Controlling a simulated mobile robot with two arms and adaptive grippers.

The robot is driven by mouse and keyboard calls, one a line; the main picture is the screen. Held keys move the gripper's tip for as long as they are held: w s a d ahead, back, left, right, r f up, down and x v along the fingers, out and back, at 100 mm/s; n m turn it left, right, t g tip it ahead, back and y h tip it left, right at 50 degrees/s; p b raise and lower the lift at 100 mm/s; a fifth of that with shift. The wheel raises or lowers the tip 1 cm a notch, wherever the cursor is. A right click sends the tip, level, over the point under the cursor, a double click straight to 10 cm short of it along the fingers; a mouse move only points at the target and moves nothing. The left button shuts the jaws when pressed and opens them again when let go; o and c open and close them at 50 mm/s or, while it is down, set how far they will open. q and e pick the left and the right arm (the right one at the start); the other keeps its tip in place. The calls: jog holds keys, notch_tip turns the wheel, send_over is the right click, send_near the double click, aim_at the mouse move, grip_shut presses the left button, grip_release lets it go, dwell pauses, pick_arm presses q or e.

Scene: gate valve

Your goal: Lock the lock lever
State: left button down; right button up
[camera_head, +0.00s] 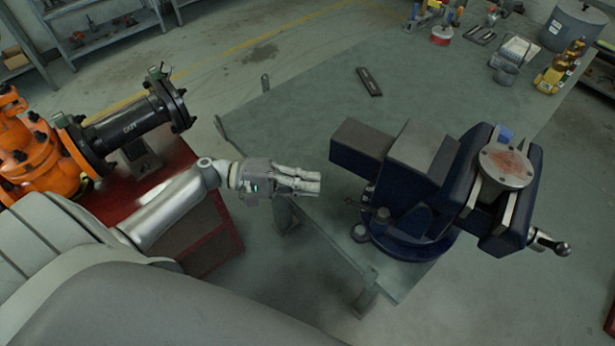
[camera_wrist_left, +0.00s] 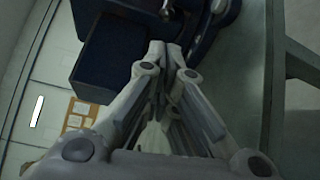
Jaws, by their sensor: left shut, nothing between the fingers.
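A dark blue bench vise (camera_head: 415,180) stands on the green-grey table. A small lever-like part with a round knob (camera_head: 361,232) sits low at its swivel base; I cannot tell for sure that it is the lock lever, or its lock state. My left gripper (camera_head: 318,182) is shut and empty, just left of the vise and apart from that part. In the left wrist view the gripper's fingertips (camera_wrist_left: 165,50) are together, pointing at the vise body (camera_wrist_left: 110,55). A small metal part (camera_wrist_left: 167,10) shows beyond the tips. My right gripper is in no view.
The table (camera_head: 300,125) has free room behind the vise, with a dark flat bar (camera_head: 369,82) lying there. An orange valve (camera_head: 30,150) with a black pipe stands on a red stand at left. Tools and a grey pot (camera_head: 572,25) are at the far right.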

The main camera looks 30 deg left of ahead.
aim_at(367, 209)
pick_arm(q)
jog(key=p+x, duration=0.1)
jog(key=x, duration=0.4)
jog(key=shift+w+d+r, duration=0.15)
jog(key=shift+w+d, duration=0.05)
jog(key=shift+d, duration=0.15)
jog(key=shift+w+d+p, duration=0.15)
jog(key=shift+d+p, duration=0.2)
jog(key=shift+d, duration=0.1)
jog(key=shift+f, duration=0.2)
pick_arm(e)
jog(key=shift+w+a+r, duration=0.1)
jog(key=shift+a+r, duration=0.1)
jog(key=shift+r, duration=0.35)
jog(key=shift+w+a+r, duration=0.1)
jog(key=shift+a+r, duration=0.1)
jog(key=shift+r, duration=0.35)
pick_arm(q)
jog(key=shift+d+t, duration=0.1)
jog(key=shift+t, duration=0.2)
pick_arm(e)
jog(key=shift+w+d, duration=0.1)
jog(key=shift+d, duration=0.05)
